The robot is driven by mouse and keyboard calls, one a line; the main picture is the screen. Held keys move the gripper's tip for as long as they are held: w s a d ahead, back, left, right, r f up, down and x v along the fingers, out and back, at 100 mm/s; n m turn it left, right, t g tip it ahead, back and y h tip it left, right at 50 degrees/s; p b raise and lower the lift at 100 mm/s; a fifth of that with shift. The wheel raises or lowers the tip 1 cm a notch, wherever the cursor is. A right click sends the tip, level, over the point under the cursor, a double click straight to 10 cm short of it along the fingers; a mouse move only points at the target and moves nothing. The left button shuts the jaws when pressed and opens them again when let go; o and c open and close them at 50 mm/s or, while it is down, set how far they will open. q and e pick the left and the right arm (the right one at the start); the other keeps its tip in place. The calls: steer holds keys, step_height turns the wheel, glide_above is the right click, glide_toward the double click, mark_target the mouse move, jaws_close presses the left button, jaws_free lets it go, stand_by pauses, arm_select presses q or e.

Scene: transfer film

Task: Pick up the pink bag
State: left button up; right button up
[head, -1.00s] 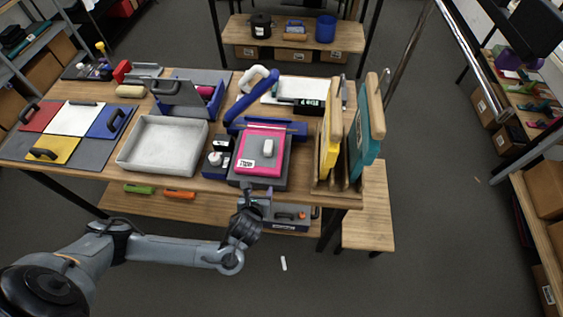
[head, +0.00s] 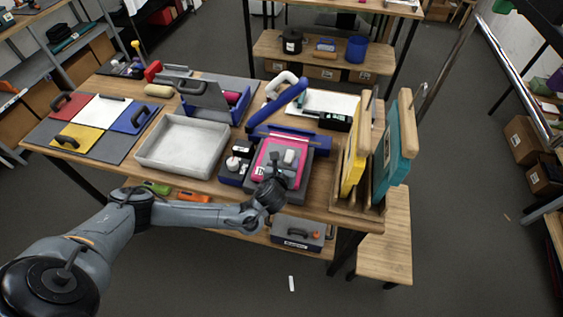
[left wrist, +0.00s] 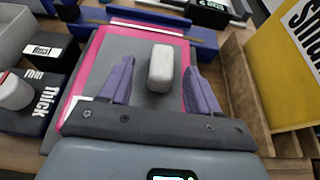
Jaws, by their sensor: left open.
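In the head view my left gripper (head: 284,176) partly covers the pink piece. My right gripper is not in view.
A blue lever (head: 278,104) and bar stand behind. A wooden rack (head: 357,207) with upright yellow (head: 353,160) and teal (head: 393,150) boards is close on the right. A black box (head: 234,170) and a grey tray (head: 183,148) are on the left.

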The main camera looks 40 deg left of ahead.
mark_target(289, 156)
arm_select(q)
steer(key=shift+x, duration=2.4)
steer(key=shift+w+d, duration=0.1)
steer(key=shift+r, duration=0.1)
jaws_close()
